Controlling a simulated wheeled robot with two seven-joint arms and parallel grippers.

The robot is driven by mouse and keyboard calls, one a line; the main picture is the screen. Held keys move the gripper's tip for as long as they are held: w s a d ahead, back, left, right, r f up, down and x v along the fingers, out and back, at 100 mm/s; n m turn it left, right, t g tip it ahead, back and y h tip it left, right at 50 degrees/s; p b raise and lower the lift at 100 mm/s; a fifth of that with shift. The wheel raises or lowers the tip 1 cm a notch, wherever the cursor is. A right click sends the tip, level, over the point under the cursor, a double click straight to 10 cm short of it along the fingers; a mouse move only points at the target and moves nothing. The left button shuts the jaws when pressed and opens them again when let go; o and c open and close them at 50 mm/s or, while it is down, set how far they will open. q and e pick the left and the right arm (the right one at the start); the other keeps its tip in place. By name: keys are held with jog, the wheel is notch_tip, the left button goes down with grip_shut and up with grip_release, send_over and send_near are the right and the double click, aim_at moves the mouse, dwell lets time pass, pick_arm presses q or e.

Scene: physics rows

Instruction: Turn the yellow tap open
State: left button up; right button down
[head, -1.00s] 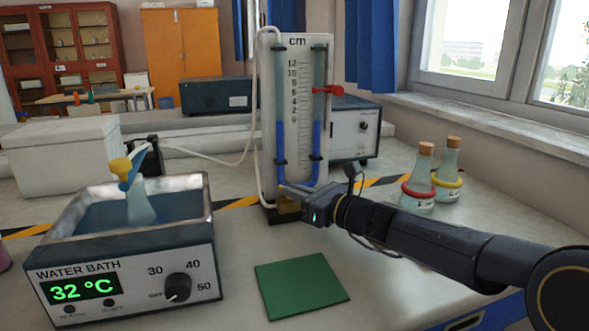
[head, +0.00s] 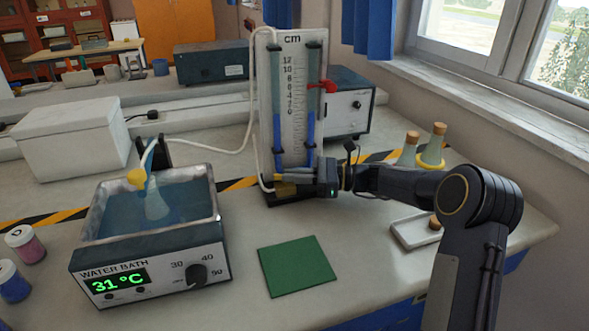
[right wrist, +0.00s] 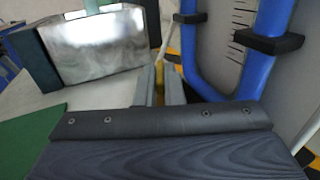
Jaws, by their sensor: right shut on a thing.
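The manometer (head: 297,110) stands upright on the bench, with blue liquid in its U-shaped tube and a cm scale. The yellow tap (head: 285,189) is low at the manometer's foot, partly hidden by my right gripper (head: 288,178). The right gripper reaches in from the right and is shut on the tap. In the right wrist view, a yellow piece (right wrist: 160,72) shows between the two grey fingers (right wrist: 160,88), beside the blue tube. How far the tap is turned cannot be made out. My left gripper is not in view.
The water bath (head: 150,250) with a yellow-topped flask (head: 156,203) stands at left, joined by a white hose (head: 215,150). A red clip (head: 322,86) is on the tube. A green mat (head: 297,266) is in front.

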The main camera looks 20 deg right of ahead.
dwell(0.4)
jog(key=c, duration=1.5)
grip_release()
jog(key=shift+c, duration=0.2)
